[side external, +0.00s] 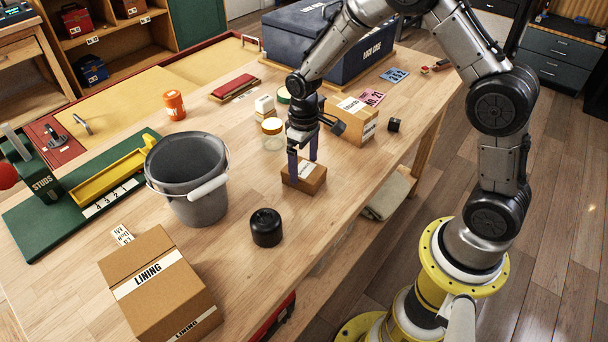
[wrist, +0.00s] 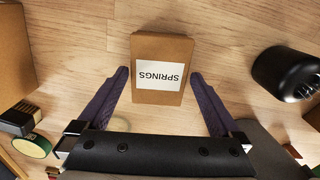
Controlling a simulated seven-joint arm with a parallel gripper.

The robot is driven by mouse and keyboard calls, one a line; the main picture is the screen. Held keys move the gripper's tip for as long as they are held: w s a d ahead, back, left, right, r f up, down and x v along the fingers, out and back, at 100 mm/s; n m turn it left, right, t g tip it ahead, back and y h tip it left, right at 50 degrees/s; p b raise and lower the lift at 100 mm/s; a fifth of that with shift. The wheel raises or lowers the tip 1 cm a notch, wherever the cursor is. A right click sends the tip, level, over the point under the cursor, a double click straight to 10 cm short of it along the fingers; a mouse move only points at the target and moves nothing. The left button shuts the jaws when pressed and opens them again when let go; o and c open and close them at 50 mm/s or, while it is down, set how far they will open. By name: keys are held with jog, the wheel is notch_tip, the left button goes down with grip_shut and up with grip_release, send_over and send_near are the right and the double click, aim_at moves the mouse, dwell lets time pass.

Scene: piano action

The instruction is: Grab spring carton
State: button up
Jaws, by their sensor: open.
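The spring carton (side external: 307,183) is a small brown box lying on the wooden bench. In the wrist view, its white label on the carton (wrist: 160,95) reads SPRINGS upside down. My gripper (side external: 303,167) is open, with purple fingers pointing down at the carton. In the wrist view, the fingers of my gripper (wrist: 160,75) lie to the left and right of the carton, with a narrow gap on each side. How far down the fingertips reach along its sides is hard to tell.
A black cylinder (side external: 266,228) stands near the carton, and a grey bucket (side external: 188,175) is to the left. A larger labelled carton (side external: 352,125) and a glass jar (side external: 272,134) stand behind. The LINING carton (side external: 157,285) is at the front left. Bare bench surrounds the spring carton.

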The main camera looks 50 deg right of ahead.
aim_at(304, 169)
notch_tip(304, 169, down, 3)
jog(key=shift+f, duration=0.2)
jog(key=c, duration=1.1)
jog(key=shift+r, duration=0.1)
